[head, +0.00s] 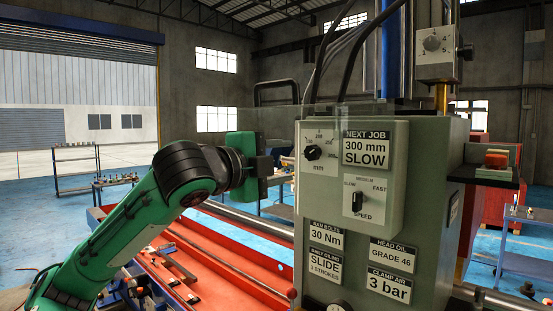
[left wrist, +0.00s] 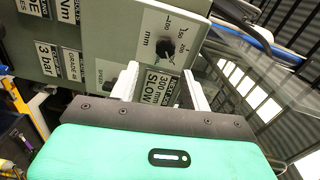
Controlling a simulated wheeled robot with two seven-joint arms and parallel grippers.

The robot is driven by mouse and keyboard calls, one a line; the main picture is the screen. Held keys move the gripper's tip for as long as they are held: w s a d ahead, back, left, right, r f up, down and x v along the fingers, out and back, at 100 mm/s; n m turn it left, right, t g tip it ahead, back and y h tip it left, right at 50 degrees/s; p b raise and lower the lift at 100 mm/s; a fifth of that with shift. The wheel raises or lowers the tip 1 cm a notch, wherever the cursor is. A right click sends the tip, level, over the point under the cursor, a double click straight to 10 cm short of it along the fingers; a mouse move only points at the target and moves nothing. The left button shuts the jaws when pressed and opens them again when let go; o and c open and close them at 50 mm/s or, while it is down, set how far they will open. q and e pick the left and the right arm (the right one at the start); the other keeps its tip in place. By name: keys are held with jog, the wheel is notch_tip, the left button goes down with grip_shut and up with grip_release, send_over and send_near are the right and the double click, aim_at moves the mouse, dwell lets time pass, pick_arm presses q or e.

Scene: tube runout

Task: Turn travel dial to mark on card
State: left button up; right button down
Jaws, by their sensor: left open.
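The travel dial (head: 313,152) is a small black knob on the grey control box, with a scale marked in mm around it. Its exact setting is too small to read. The card (head: 366,150) right of it reads NEXT JOB, 300 mm, SLOW. My left gripper (head: 281,161) is just left of the box, open and empty. In the left wrist view its two pale fingers (left wrist: 163,82) are apart. My right gripper is out of view.
A black speed knob (head: 357,201) sits below the card, and another dial (head: 433,43) is up on the column. A clear panel (head: 278,118) stands by the box's left side. A red machine bed (head: 215,265) runs below my left arm.

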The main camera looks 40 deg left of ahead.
aim_at(309, 153)
pick_arm(q)
jog(key=shift+w+d+r, duration=0.1)
jog(key=shift+w+r, duration=0.1)
jog(key=shift+w, duration=1.75)
jog(key=shift+w+d+r, duration=0.1)
jog(key=shift+w+r, duration=0.1)
jog(key=shift+w, duration=1.75)
jog(key=shift+s+p, duration=0.1)
jog(key=shift+p, duration=0.4)
jog(key=shift+c, duration=0.5)
jog(key=c, duration=0.7)
